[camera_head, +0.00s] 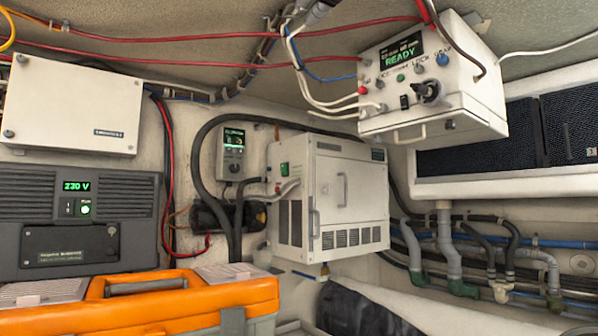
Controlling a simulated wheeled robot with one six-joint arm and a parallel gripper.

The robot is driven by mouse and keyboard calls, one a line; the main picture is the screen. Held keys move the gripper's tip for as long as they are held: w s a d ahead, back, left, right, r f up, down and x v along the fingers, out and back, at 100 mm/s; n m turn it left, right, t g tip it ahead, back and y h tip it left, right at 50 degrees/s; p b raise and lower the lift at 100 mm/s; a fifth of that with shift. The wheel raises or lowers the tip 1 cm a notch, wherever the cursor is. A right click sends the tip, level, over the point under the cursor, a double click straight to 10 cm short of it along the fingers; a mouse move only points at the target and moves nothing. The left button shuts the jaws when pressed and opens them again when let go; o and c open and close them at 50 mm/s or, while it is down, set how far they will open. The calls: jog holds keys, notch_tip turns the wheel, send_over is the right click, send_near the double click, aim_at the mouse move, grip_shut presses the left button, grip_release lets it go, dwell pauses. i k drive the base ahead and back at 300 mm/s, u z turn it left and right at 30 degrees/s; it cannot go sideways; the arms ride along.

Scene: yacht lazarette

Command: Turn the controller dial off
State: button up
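A small grey wall controller (233,150) hangs left of the white cabinet, with a lit green display and a small dark round dial (234,168) low on its face. Its marks are too small to read, so I cannot tell its setting. A larger white control box (430,80) at the upper right shows "READY" in green. It carries a black knob (429,91), a red button, a green button, a blue button and a small black switch. I cannot tell from the labels which one is the task's controller. My gripper is not in view.
A white cabinet (333,195) with handles and vents stands in the middle. A grey unit (75,220) reading "230 V" is at left, behind an orange toolbox (150,305). A thick black hose (205,180) loops around the small controller. Pipes (450,250) run at right.

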aim_at(234, 168)
jog(key=z, duration=0.2)
jog(key=i, duration=0.65)
jog(key=u, duration=1.75)
